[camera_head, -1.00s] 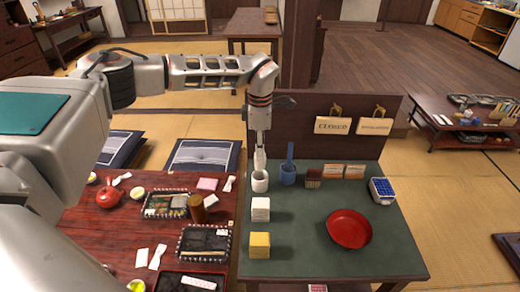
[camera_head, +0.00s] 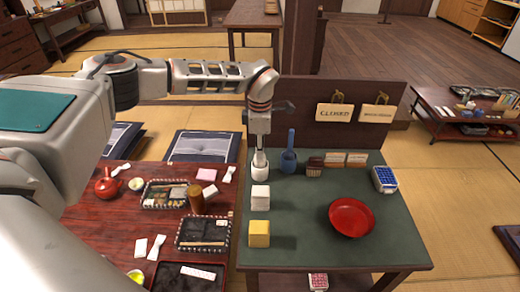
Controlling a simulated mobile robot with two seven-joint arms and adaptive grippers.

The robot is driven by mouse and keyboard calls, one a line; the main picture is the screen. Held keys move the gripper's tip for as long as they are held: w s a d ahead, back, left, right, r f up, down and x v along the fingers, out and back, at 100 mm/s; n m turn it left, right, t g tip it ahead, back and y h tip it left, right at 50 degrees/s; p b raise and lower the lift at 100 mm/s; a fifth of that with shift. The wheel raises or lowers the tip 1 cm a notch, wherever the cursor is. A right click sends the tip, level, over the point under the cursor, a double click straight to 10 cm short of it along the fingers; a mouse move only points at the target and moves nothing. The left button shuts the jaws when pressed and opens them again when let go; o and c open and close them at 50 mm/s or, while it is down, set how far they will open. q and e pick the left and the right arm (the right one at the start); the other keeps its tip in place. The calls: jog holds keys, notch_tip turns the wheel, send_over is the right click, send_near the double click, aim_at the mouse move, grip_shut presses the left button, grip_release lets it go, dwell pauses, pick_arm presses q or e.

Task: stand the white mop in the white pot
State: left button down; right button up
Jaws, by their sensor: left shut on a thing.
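The white pot (camera_head: 260,173) stands at the back left of the green table top. My left gripper (camera_head: 260,145) points straight down above it, shut on the white mop (camera_head: 260,157). The mop is upright, and its lower end is at the pot's mouth, seemingly inside it; white on white hides how deep it sits. The gripper's fingers are small and partly blend with the mop. My right gripper is not in view.
A blue mop stands in a blue pot (camera_head: 289,161) close to the right. A brown brush (camera_head: 314,167), white block (camera_head: 260,197), yellow block (camera_head: 259,233) and red bowl (camera_head: 351,217) share the table. A dark panel (camera_head: 340,112) rises behind.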

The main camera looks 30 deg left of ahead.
pick_arm(q)
jog(key=c, duration=2)
grip_release()
notch_tip(320, 180, up, 12)
jog(key=shift+s+f, duration=0.1)
